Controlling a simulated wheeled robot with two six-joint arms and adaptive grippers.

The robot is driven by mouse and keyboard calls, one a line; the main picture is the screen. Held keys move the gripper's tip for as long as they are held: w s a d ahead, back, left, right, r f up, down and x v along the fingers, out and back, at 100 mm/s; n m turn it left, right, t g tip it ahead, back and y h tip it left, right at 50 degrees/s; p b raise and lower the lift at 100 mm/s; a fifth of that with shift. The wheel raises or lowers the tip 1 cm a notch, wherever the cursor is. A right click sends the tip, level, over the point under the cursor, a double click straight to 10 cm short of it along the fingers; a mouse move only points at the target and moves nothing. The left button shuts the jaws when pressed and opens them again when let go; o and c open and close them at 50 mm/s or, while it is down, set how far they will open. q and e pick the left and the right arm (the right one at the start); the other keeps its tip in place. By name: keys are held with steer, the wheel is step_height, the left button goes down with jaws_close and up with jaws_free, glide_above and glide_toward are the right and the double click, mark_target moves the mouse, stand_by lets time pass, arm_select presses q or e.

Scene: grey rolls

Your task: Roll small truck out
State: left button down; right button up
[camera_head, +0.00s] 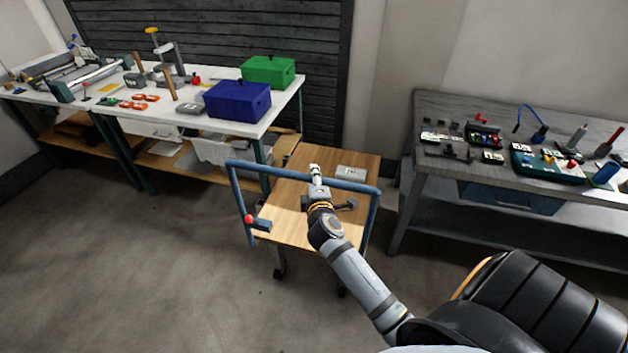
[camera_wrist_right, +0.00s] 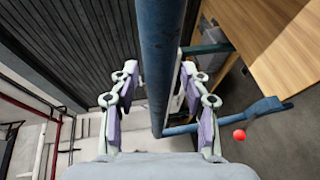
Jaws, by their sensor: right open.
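The small truck is a wheeled cart with a wooden top (camera_head: 290,215) and a blue tube handle (camera_head: 345,184) along its near side. Its wooden top also shows at the upper right of the right wrist view (camera_wrist_right: 265,35). My right gripper (camera_head: 316,172) is at the middle of the handle bar. In the right wrist view, the open fingers (camera_wrist_right: 160,80) stand on either side of the blue bar (camera_wrist_right: 162,45), which runs between them. Whether they touch it cannot be told. A red-knobbed lever (camera_head: 250,219) sits at the handle's left post. My left gripper is not in view.
A grey box (camera_head: 351,172) lies on the cart top. A white workbench (camera_head: 230,125) with a blue bin (camera_head: 238,101) and a green bin (camera_head: 268,72) stands left. A grey workbench (camera_head: 425,180) stands close on the right. The floor (camera_head: 170,270) in front is clear.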

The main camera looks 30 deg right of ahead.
steer(key=v, duration=0.7)
steer(key=shift+s, duration=0.2)
steer(key=shift+a, duration=0.1)
step_height(320, 180, down, 20)
steer(key=s+a+m+g+y, duration=0.1)
steer(key=s+a+g+y, duration=0.1)
steer(key=a+g+y, duration=0.1)
steer(key=s+a+f+m+g+y, duration=0.1)
steer(key=s+f+m+g, duration=0.1)
steer(key=s+f, duration=0.55)
steer(key=s+f+m+g+y, duration=0.15)
steer(key=s+f, duration=0.25)
steer(key=f, duration=0.7)
steer(key=s+f+m+g, duration=0.2)
steer(key=s+f, duration=0.3)
steer(key=s, duration=0.3)
steer(key=s+f+m+g, duration=0.2)
steer(key=s+f, duration=0.2)
steer(key=s, duration=0.5)
steer(key=s+d+f+m+g, duration=0.1)
steer(key=s+f+m+g, duration=0.1)
steer(key=s+f, duration=0.3)
steer(key=s+m+y, duration=0.1)
steer(key=s, duration=0.3)
steer(key=shift+f, duration=0.35)
steer(key=shift+g, duration=0.25)
steer(key=shift+c, duration=0.4)
